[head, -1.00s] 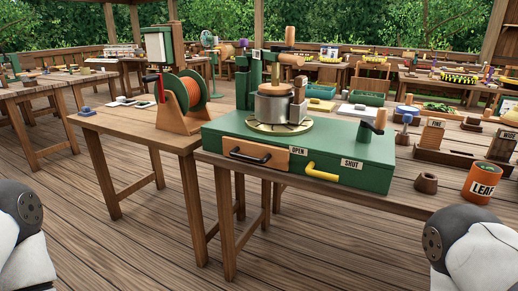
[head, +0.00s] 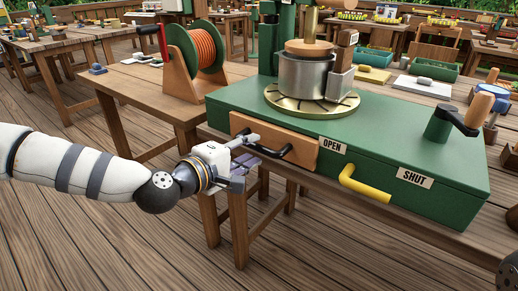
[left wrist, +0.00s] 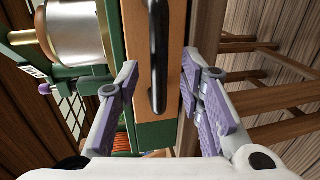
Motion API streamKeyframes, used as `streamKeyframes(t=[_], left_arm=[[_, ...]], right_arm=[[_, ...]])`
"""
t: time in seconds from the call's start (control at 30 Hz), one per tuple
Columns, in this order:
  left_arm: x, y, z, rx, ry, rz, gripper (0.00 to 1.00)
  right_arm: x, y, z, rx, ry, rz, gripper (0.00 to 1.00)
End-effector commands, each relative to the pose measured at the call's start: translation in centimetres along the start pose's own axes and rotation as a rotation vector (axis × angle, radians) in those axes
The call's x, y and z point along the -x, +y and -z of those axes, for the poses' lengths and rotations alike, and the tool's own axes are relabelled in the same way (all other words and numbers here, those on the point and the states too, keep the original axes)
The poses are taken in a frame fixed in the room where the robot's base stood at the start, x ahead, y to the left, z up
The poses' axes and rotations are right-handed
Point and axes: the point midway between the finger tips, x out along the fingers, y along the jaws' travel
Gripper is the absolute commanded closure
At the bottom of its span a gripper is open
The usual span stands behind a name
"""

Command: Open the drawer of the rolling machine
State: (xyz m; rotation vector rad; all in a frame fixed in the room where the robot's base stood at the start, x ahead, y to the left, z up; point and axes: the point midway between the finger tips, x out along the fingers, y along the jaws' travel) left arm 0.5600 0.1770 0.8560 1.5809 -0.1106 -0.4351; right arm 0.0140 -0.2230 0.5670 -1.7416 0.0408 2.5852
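The green rolling machine (head: 430,205) stands on a wooden table. Its wooden drawer front (head: 303,158), with a black bar handle (head: 285,153), looks closed against the machine's front. My left gripper (head: 250,153) is at the handle's left part, fingers pointing at the drawer. In the left wrist view the open fingers (left wrist: 161,68) stand on either side of the handle (left wrist: 158,55), with gaps visible; contact is not apparent. A yellow lever (head: 365,186) sits between the OPEN label (head: 332,146) and SHUT label (head: 414,178).
A metal drum (head: 307,78) stands on a brass disc (head: 330,108) atop the machine. A crank (head: 462,115) rises at its right. An orange reel (head: 205,50) stands on the adjoining table. The floor in front of the drawer is open.

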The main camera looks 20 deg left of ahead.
Motion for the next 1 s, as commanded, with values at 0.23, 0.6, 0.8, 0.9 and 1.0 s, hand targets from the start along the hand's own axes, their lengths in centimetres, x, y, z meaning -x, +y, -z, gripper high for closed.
streamKeyframes(t=[0.23,0.6,0.8,0.9,1.0], left_arm=[[-3.0,-0.1,-0.1,0.001,-0.001,0.002,0.65],[-3.1,0.0,-0.1,0.0,-0.001,0.001,0.92],[-3.1,0.1,0.0,0.0,-0.001,0.001,1.0],[-3.1,0.0,0.0,0.0,-0.001,0.001,1.0],[-3.1,0.0,0.0,0.0,-0.001,0.001,1.0]], right_arm=[[-0.5,0.0,-0.1,0.0,-0.01,-0.001,0.6],[-0.4,0.0,-0.1,0.001,-0.009,-0.001,0.6],[-0.4,0.0,-0.1,0.001,-0.009,-0.001,0.6],[-0.4,0.0,-0.1,0.001,-0.009,-0.001,0.6],[-0.4,0.0,-0.1,0.001,-0.009,-0.001,0.6]])
